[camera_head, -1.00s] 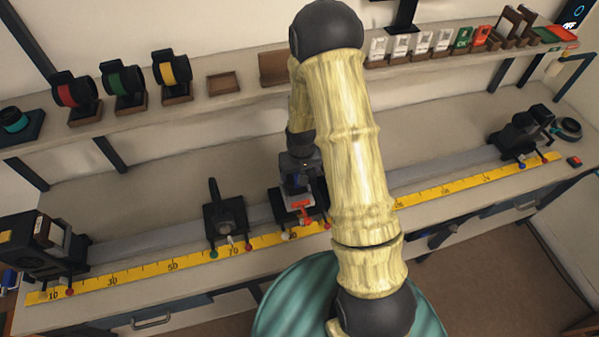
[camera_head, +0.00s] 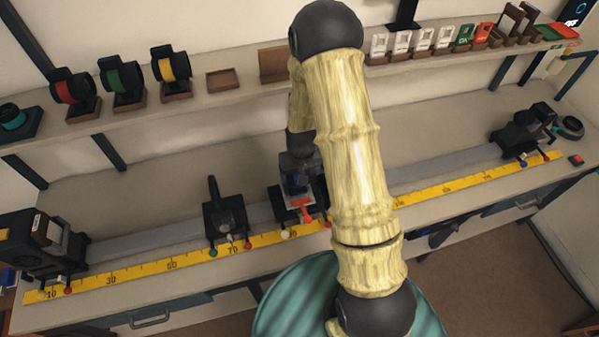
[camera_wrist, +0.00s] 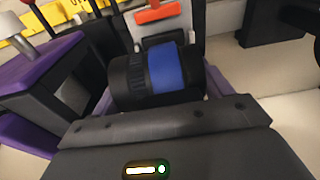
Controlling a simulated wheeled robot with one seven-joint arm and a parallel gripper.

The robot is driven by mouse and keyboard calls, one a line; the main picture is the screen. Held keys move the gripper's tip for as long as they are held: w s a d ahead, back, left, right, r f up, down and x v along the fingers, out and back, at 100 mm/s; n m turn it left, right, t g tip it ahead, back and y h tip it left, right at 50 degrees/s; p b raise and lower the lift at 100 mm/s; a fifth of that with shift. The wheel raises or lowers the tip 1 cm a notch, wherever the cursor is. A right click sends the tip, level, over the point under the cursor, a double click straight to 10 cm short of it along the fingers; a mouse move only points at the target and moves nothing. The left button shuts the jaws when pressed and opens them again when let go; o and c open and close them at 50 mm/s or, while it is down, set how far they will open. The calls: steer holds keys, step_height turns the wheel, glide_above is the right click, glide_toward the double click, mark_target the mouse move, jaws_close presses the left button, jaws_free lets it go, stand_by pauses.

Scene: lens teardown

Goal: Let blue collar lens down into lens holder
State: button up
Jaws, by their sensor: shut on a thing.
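The blue collar lens (camera_wrist: 170,68) is a black barrel with a wide blue band, lying sideways in the wrist view. My gripper (camera_head: 298,180) is shut on it, with the gripper body filling the bottom of the wrist view. A carriage with a pale upright plate and an orange tab (camera_wrist: 158,12) stands right behind the lens. In the head view this lens holder (camera_head: 296,213) sits on the rail directly under my gripper. My arm and gripper hide much of the lens there. I cannot tell whether the lens touches the holder.
Another black carriage (camera_head: 226,220) stands on the rail left of my gripper. A yellow ruler (camera_head: 150,268) runs along the rail. Lenses with red (camera_head: 74,90), green (camera_head: 122,79) and yellow (camera_head: 172,70) collars stand on the shelf. A light source block (camera_head: 38,242) is at the left end.

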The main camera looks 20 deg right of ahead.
steer(key=shift+f+b, duration=0.35)
steer(key=shift+f, duration=0.15)
stand_by(0.3)
steer(key=o, duration=1.3)
steer(key=r+b, duration=0.1)
steer(key=r, duration=0.4)
steer(key=s+r+b, duration=0.1)
steer(key=r, duration=0.5)
steer(key=s+r+b, duration=0.1)
steer(key=r, duration=0.5)
steer(key=shift+s+r, duration=0.1)
steer(key=shift+r, duration=0.05)
steer(key=shift+t, duration=0.6)
steer(key=s, duration=0.8)
steer(key=s+a, duration=0.1)
steer(key=s, duration=0.3)
steer(key=shift+s, duration=0.15)
